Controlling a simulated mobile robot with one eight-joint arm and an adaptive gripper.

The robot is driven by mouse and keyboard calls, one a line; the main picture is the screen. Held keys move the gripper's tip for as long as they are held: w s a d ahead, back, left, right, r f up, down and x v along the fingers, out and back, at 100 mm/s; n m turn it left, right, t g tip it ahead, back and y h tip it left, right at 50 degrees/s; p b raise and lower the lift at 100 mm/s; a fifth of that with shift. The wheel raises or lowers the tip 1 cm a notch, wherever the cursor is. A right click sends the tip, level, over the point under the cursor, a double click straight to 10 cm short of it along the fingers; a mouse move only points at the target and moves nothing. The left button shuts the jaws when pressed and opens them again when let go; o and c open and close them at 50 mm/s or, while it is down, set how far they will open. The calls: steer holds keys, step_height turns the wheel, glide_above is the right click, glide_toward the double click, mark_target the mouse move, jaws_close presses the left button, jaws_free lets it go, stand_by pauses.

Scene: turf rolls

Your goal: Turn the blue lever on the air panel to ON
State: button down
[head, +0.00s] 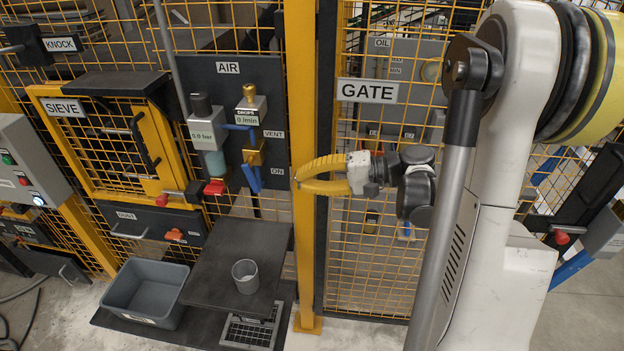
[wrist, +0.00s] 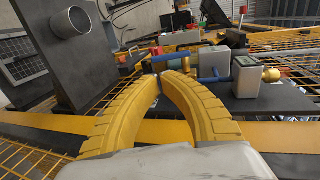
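The dark air panel (head: 272,95) is left of the yellow post in the head view. Its blue lever (head: 251,178) hangs steeply downward below a brass valve body (head: 254,152), left of the ON label (head: 277,171). The VENT label (head: 273,134) is higher up. My gripper (head: 297,178) has yellow curved fingers that point left, to the right of the lever and apart from it in the picture. In the wrist view, the fingertips (wrist: 159,76) meet with nothing visible between them.
The yellow post (head: 303,110) stands behind my fingers. A grey cup (head: 245,276) stands on a dark platform (head: 215,290) below, beside a grey bin (head: 146,289). Mesh fencing surrounds the panel.

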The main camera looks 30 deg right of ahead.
mark_target(253, 174)
steer(key=b+x, duration=0.2)
steer(key=x, duration=0.7)
steer(key=shift+w, duration=0.1)
steer(key=shift+w+a+f+b, duration=0.45)
steer(key=shift+a+b, duration=0.15)
steer(key=shift+b, duration=0.2)
steer(key=shift+d, duration=0.1)
